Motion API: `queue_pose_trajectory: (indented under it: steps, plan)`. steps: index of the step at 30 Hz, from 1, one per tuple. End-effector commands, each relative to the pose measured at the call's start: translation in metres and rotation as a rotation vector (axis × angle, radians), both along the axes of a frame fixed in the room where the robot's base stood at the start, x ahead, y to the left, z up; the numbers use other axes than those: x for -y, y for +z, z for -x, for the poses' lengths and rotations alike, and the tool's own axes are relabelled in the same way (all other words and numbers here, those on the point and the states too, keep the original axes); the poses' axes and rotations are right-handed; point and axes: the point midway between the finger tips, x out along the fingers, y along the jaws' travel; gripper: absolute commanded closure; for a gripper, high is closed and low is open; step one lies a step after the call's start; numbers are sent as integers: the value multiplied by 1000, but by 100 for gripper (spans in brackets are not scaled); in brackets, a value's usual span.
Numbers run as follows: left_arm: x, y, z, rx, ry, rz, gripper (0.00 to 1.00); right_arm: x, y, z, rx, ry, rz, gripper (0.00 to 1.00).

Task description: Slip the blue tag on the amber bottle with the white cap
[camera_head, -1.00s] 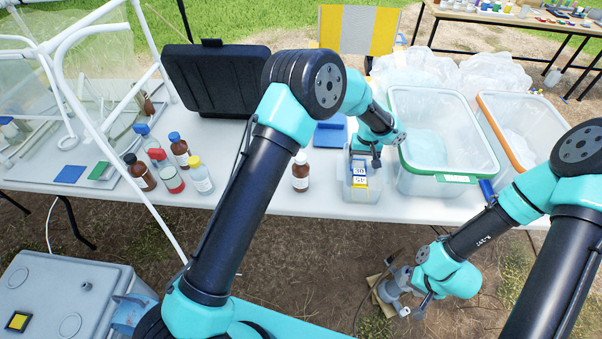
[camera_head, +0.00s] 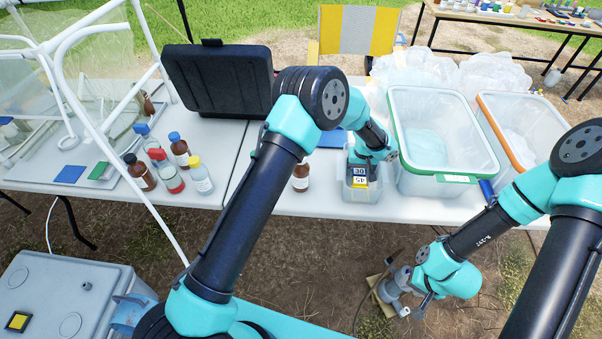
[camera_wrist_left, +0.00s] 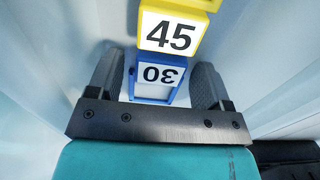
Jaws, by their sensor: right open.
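The blue tag (camera_wrist_left: 158,80), marked 30, stands between the fingers of my left gripper (camera_wrist_left: 157,68) in the left wrist view. A slim gap shows beside it, so the fingers look open around it. A yellow tag (camera_wrist_left: 170,36), marked 45, is just beyond it. In the head view the left gripper (camera_head: 360,160) reaches down into a small clear bin (camera_head: 373,193) holding the tags. The amber bottle (camera_head: 300,178) stands upright on the table left of the bin; my left arm hides its white cap. My right gripper (camera_head: 388,290) is open and empty, low in front of the table.
Several other bottles, such as one with a yellow cap (camera_head: 200,176), stand to the left. A black case (camera_head: 218,80) is behind. A green-rimmed tub (camera_head: 440,180) and an orange-rimmed tub (camera_head: 525,115) stand to the right of the bin.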

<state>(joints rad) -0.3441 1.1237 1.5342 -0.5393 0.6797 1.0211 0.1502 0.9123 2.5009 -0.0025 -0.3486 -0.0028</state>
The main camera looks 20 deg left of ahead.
Motion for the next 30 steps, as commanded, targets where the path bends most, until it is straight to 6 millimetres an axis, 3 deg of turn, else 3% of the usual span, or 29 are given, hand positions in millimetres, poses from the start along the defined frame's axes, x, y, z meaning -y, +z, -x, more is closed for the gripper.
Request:
queue_pose_trajectory:
  steps: [6,14,30]
  plan:
    - [0,0,0,0,0,0,48,0,0,0,0,0,0,58]
    - [0,8,0,2,0,1,48,0,0,0,0,0,0,58]
    - [0,41,0,1,0,0,48,0,0,0,0,0,0,58]
